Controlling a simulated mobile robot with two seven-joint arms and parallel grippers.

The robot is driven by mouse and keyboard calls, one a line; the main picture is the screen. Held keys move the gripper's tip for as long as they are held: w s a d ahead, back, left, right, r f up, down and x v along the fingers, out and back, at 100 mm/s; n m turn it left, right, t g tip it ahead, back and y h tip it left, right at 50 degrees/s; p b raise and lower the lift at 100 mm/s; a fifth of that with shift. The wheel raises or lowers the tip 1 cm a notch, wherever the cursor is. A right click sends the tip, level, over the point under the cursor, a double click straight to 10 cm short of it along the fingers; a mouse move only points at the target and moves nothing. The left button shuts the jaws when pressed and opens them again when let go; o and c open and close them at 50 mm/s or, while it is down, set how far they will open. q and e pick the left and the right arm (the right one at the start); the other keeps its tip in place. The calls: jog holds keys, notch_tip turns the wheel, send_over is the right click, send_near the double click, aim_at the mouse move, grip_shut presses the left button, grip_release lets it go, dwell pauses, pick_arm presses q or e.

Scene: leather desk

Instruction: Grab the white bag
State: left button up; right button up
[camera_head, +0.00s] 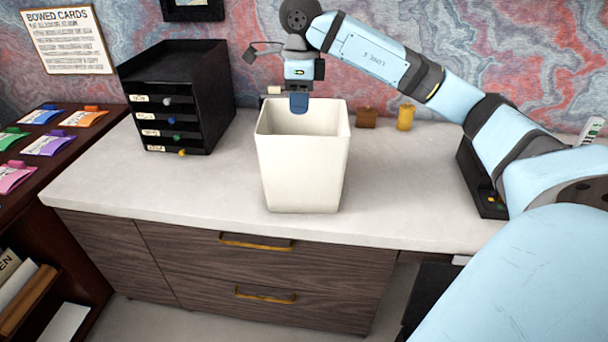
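The white bag (301,172) looks like a tall, open-topped, tapered bin and stands upright on the pale desktop near the middle of the view. My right gripper (298,104) points down at the bag's far rim, with its arm coming in from the right. One blue finger shows in front of the far rim, on the inner side of the opening. The other finger is hidden, so I cannot tell whether the fingers are closed on the rim. My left gripper is not in view.
A black drawer unit (185,92) stands to the left on the pale desktop (140,182). A brown block (366,118) and a yellow cylinder (405,117) stand behind the bag to the right. A black tray (478,182) lies under my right arm. Desktop left of the bag is clear.

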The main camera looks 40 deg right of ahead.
send_over(304, 158)
notch_tip(304, 158, down, 8)
notch_tip(304, 158, down, 5)
jog(key=shift+f+b, duration=0.15)
jog(key=shift+b, duration=0.3)
grip_shut()
